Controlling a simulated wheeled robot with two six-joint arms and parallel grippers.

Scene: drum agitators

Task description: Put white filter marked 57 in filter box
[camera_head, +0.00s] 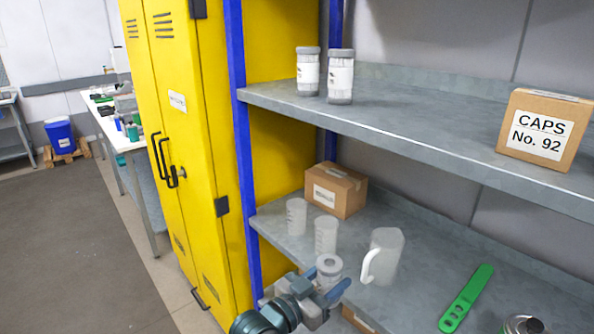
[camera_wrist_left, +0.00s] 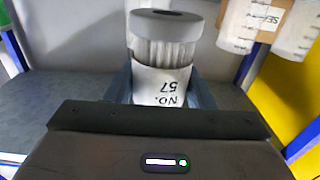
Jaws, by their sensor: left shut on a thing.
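The white filter (camera_wrist_left: 162,52) has a grey ring end and a label reading "NO. 57", upside down in the left wrist view. It also shows in the head view (camera_head: 328,265), above the lower shelf near its front edge. My left gripper (camera_head: 325,283) is shut on it, with a finger on each side; the fingers (camera_wrist_left: 160,88) also flank it in the wrist view. I cannot make out a box marked as the filter box. My right gripper is not in view.
A cardboard box (camera_head: 336,189), clear beakers (camera_head: 325,234), a white jug (camera_head: 383,256) and a green tool (camera_head: 466,298) are on the lower shelf (camera_head: 425,285). Two labelled filters (camera_head: 340,77) and a "CAPS No. 92" box (camera_head: 545,130) stand above. A blue post (camera_head: 241,120) borders the yellow cabinet (camera_head: 185,130).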

